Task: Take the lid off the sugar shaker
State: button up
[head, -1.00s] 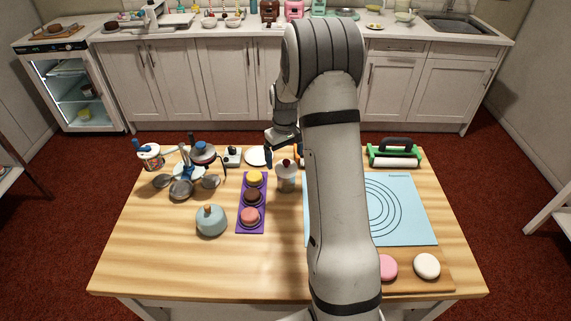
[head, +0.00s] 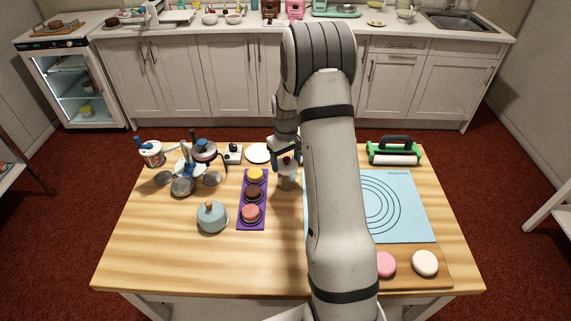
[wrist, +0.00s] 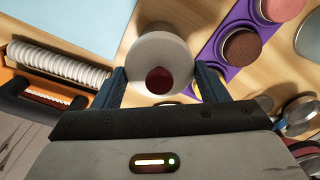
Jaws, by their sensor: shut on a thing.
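The sugar shaker (head: 287,181) stands upright on the wooden table, right of the purple tray. It has a pale body and a lid (wrist: 161,81) with a dark red knob. My gripper (head: 287,158) is above the shaker's body, at its top. In the wrist view, the two blue fingers (wrist: 161,88) are on opposite sides of the lid and shut on it. The pale round shaker (wrist: 160,43) fills the space beyond the knob. The lid appears seated on the body; the fingers partly hide its edge.
The purple tray (head: 242,215) with several small round cakes stands close left. A blue mat (head: 415,220) lies to the right, partly behind my arm.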

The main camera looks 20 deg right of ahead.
jog(key=shift+c, duration=0.7)
jog(key=shift+r, duration=0.1)
